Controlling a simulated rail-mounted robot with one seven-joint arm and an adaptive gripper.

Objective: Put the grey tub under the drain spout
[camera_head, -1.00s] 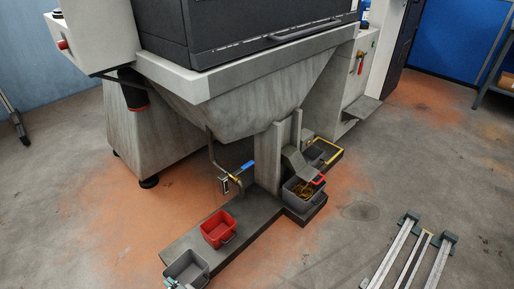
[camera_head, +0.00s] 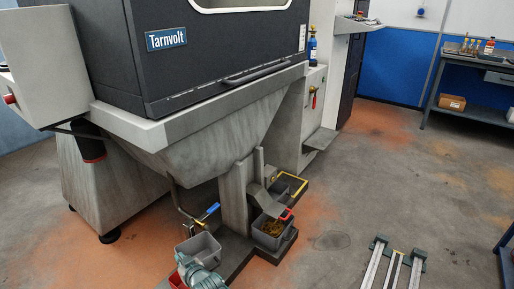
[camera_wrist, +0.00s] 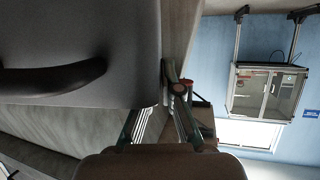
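The grey tub (camera_head: 204,243) is in front of my gripper (camera_head: 194,262) in the head view, just below the drain spout (camera_head: 182,208) in the picture. The spout has a blue-handled valve (camera_head: 208,213). My gripper appears shut on the tub's near wall. In the wrist view a large grey surface with a dark handle, apparently the tub (camera_wrist: 110,35), fills the upper left, against the fingers (camera_wrist: 172,90). The tub appears raised; the head view does not show clearly whether its base touches the plinth. My gripper hides part of the tub.
A grey bin with yellowish scraps (camera_head: 270,228) and a yellow-rimmed tray (camera_head: 292,184) lie right of the grey post (camera_head: 236,198). Rails (camera_head: 395,265) lie on the floor at right.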

